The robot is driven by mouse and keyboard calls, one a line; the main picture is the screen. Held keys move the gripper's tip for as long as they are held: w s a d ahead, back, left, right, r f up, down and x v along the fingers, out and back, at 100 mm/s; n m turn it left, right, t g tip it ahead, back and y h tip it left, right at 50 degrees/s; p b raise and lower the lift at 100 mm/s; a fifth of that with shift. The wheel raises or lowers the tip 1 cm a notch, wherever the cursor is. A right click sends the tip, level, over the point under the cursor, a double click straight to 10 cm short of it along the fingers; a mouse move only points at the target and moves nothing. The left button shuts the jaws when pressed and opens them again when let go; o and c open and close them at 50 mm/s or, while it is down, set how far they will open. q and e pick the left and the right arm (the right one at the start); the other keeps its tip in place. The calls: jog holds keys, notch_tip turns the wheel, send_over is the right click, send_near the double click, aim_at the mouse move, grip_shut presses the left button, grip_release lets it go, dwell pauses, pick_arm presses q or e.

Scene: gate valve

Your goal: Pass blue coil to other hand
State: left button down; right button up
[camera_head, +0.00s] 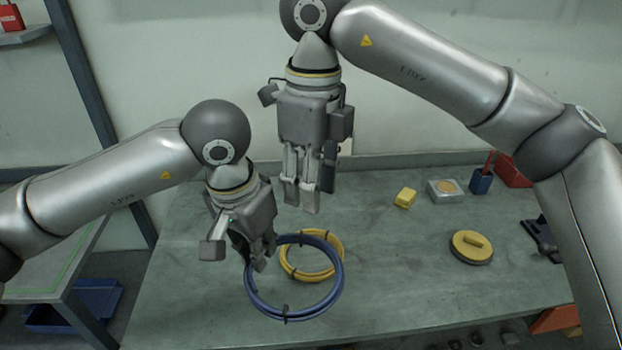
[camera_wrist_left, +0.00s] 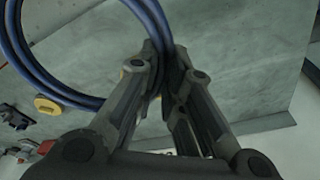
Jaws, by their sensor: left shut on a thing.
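The blue coil (camera_head: 338,290) is a ring of cable with dark ties. My left gripper (camera_head: 258,262) is shut on its left side, and the coil extends to the right from the fingers. The left wrist view shows the blue coil (camera_wrist_left: 152,22) running between the fingers of my left gripper (camera_wrist_left: 165,75). My right gripper (camera_head: 301,200) points down, above and slightly right of my left gripper, apart from the coil. Its fingers are close together with nothing seen between them. Whether the coil touches the table cannot be told.
A yellow coil (camera_head: 340,245) shows behind the blue coil. On the green-grey table (camera_head: 400,285), to the right, are a yellow block (camera_head: 405,197), a metal box (camera_head: 445,190), a round yellow-topped disc (camera_head: 471,246) and a blue holder (camera_head: 481,181).

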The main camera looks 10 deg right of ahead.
aim_at(311, 237)
notch_tip(311, 237, down, 12)
jog(key=shift+r, duration=0.1)
dwell(0.5)
grip_shut()
pick_arm(q)
jog(key=c, duration=1.5)
grip_release()
jog(key=shift+o, duration=0.2)
